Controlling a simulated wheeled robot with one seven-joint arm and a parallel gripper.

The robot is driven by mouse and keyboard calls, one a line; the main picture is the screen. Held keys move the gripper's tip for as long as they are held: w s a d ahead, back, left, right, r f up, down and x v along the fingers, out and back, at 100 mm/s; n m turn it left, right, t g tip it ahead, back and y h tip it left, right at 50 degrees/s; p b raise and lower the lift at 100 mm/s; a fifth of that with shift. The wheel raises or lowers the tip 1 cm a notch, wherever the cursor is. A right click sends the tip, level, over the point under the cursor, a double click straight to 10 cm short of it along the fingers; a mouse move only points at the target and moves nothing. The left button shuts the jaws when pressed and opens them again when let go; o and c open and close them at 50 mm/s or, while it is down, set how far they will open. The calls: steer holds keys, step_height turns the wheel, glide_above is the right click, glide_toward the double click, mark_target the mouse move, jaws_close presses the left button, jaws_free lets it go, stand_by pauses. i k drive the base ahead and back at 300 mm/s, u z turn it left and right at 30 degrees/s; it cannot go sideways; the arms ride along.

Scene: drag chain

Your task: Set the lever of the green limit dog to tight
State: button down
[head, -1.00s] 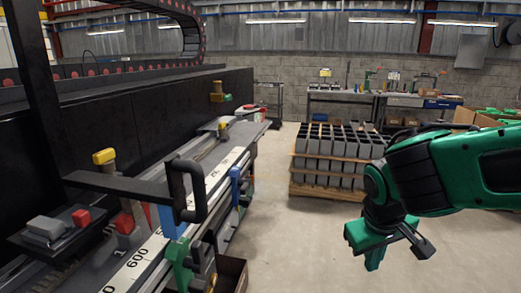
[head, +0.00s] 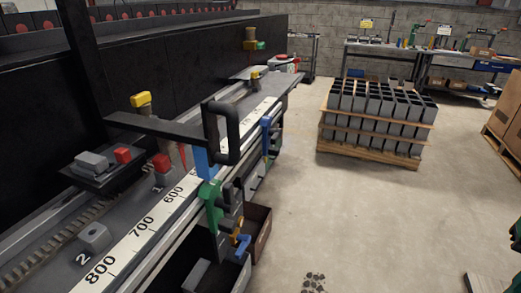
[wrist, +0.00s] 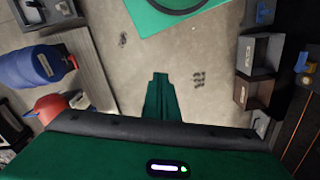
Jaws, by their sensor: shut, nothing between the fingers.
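The green limit dog (head: 210,198) sits on the front rail of the bench, beside the numbered scale, in the head view. A yellow lever-like part (head: 238,222) and a blue one (head: 241,245) show just below and to its right. I cannot tell which lever belongs to the green dog or how it is set. My gripper (wrist: 161,78) points out over bare floor in the wrist view, shut and empty, well away from the dog. In the head view only bits of my green arm show at the lower right edge.
A blue dog (head: 265,122) sits farther along the rail. A black handle (head: 221,135) on a bar overhangs the scale (head: 150,222). Open bins (head: 256,228) stand under the rail. A loaded pallet (head: 370,150) stands behind.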

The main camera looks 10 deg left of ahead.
mark_target(228, 204)
steer(key=z, duration=0.55)
steer(key=k, duration=0.9)
steer(key=u, duration=0.8)
steer(key=i, duration=1)
steer(key=z, duration=0.05)
